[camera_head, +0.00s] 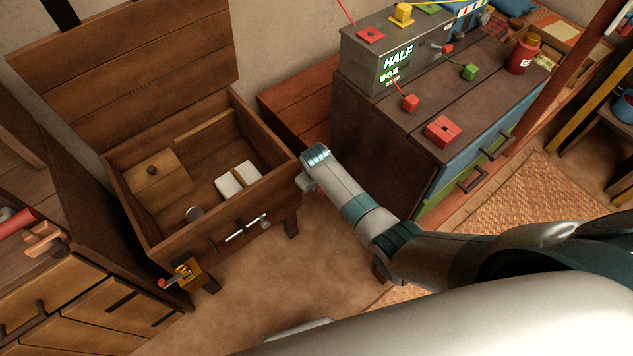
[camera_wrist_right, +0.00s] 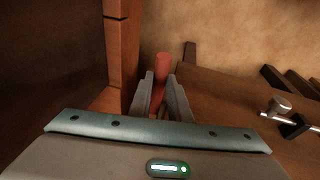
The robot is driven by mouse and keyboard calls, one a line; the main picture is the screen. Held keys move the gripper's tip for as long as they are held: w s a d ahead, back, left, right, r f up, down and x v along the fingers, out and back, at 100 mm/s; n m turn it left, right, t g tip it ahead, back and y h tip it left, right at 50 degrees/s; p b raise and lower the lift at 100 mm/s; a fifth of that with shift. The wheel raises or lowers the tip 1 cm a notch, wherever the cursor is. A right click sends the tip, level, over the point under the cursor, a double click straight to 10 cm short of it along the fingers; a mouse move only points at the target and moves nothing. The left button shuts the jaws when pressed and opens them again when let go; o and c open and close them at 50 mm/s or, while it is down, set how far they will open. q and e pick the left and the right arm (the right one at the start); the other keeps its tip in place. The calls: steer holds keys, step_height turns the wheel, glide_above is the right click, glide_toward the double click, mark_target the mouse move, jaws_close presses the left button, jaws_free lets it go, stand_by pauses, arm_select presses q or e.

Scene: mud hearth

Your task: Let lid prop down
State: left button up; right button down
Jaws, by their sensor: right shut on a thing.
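The wooden chest (camera_head: 270,190) stands open at the left, with its lid (camera_head: 130,85) raised and leaning back near the wall. My right gripper (camera_head: 312,186) is at the chest's right side, just outside its wall. In the right wrist view my right gripper (camera_wrist_right: 161,100) is shut on a red rounded handle (camera_wrist_right: 162,64), whose far end sticks out beyond the fingers. Only a trace of red shows there in the head view. I cannot make out the rest of a lid prop or how the handle joins the chest. My left gripper is not in view.
A dark cabinet (camera_head: 380,135) stands close right of my gripper, with a low reddish bench (camera_head: 300,100) behind.

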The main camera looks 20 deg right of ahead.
steer(key=c, duration=1.6)
jaws_free()
steer(key=shift+r, duration=0.1)
steer(key=shift+c, duration=0.2)
steer(key=shift+r, duration=0.1)
steer(key=shift+r, duration=0.15)
steer(key=shift+s+a+r, duration=0.1)
steer(key=shift+s+r, duration=0.1)
steer(key=shift+r, duration=0.5)
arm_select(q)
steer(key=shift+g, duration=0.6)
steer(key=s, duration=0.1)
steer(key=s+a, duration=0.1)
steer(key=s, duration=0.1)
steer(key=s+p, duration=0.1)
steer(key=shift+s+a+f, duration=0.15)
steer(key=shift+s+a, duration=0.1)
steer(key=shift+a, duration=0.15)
arm_select(e)
steer(key=v, duration=1.5)
steer(key=shift+r, duration=0.2)
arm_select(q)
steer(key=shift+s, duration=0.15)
arm_select(e)
steer(key=shift+s, duration=0.1)
